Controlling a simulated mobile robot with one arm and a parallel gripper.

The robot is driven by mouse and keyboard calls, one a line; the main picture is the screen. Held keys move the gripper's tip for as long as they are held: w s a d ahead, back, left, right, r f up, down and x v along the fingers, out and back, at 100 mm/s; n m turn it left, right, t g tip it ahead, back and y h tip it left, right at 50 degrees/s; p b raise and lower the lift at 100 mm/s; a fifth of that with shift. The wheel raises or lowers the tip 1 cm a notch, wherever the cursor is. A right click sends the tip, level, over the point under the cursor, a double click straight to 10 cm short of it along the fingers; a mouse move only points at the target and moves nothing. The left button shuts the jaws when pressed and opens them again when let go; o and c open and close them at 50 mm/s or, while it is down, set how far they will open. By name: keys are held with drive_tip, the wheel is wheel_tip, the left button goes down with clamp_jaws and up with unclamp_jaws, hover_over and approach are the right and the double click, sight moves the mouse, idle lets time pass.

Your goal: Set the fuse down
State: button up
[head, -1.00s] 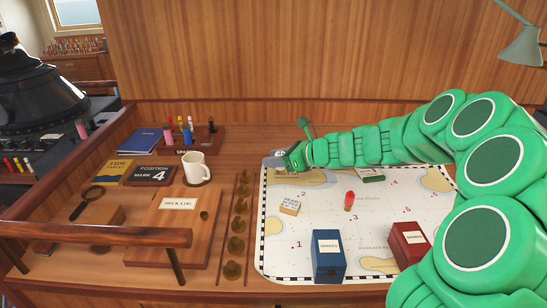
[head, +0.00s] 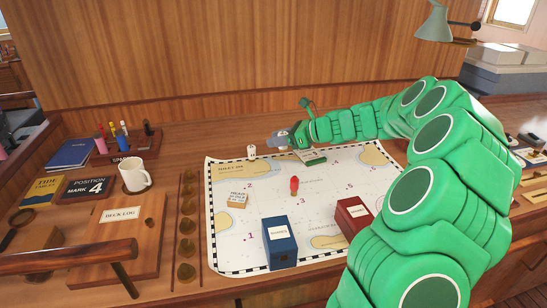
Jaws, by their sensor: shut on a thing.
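My gripper (head: 277,142), grey at the end of my green arm, is over the far edge of the chart (head: 262,222). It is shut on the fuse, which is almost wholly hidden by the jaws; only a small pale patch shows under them. I cannot tell whether the held fuse touches the table. A small white upright piece (head: 252,152) stands just left of my gripper, at the chart's far edge, apart from the jaws.
On the chart stand a red peg (head: 295,186), a labelled wooden block (head: 237,199), a blue box (head: 281,243), a dark red box (head: 352,216) and a green block (head: 311,159). A mug (head: 136,176) is left. The wood behind the chart is mostly clear.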

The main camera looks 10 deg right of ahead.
drive_tip(key=w+f, duration=0.2)
drive_tip(key=w, duration=0.2)
drive_tip(key=w+f, duration=0.3)
drive_tip(key=w, duration=0.1)
drive_tip(key=w+f, duration=0.3)
drive_tip(key=w, duration=0.1)
drive_tip(key=shift+w+d+f, duration=0.15)
drive_tip(key=shift+d+f, duration=0.05)
drive_tip(key=shift+d, duration=0.15)
drive_tip(key=shift+w+f, duration=0.45)
drive_tip(key=shift+f, duration=0.1)
drive_tip(key=shift+w+f, duration=0.1)
drive_tip(key=shift+f, duration=1.5)
drive_tip(key=shift+f, duration=0.1)
drive_tip(key=o, duration=1)
drive_tip(key=shift+o, duration=0.2)
